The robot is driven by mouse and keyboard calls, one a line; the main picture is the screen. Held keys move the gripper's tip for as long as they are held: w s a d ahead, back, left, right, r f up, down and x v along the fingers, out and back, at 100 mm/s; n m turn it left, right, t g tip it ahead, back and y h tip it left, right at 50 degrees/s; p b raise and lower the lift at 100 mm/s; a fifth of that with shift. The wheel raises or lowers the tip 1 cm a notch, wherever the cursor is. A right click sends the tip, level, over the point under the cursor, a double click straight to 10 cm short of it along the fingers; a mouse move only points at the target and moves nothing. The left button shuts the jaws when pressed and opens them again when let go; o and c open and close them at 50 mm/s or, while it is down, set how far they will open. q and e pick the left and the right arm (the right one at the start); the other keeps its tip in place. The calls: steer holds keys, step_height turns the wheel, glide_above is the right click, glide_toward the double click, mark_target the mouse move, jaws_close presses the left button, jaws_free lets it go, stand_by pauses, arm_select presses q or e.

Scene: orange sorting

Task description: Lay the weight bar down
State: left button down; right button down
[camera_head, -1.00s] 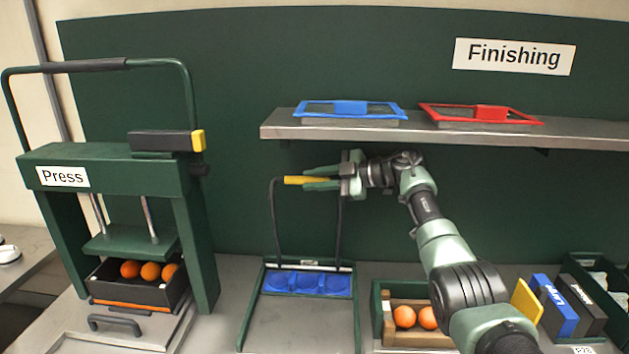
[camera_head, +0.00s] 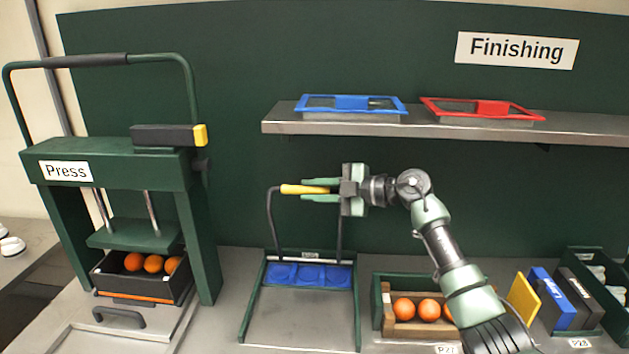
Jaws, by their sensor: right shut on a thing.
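The weight bar is a dark U-shaped bar with a yellow grip (camera_head: 300,189). It stands raised above a green frame (camera_head: 250,300) on the bench, its two legs running down to the frame's far part. A blue pad with round shapes (camera_head: 310,275) lies in that far part, between the legs. My right gripper (camera_head: 322,190) comes in from the right and is shut on the yellow grip at its right portion. The grip's right end is hidden between the fingers. My left gripper is out of view.
A steel shelf (camera_head: 420,125) above holds a blue-rimmed tray (camera_head: 350,103) and a red-rimmed tray (camera_head: 482,109). The green press (camera_head: 110,165) stands left, with oranges in a dark box. A wooden crate of oranges (camera_head: 390,320) stands right of the frame, near several upright boxes.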

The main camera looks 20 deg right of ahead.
steer(key=s+a+f+n+t+b, duration=0.1)
steer(key=s+a+f+n+b, duration=0.1)
steer(key=s+f, duration=0.3)
steer(key=s+a+n, duration=0.1)
steer(key=s, duration=0.3)
steer(key=shift+s+a+n+t+y, duration=0.15)
steer(key=shift+a+n+t+y, duration=0.15)
steer(key=shift+a+n+t, duration=0.1)
steer(key=c, duration=1.3)
jaws_free()
steer(key=b+v, duration=0.3)
steer(key=v, duration=0.4)
steer(key=shift+s+d, duration=0.3)
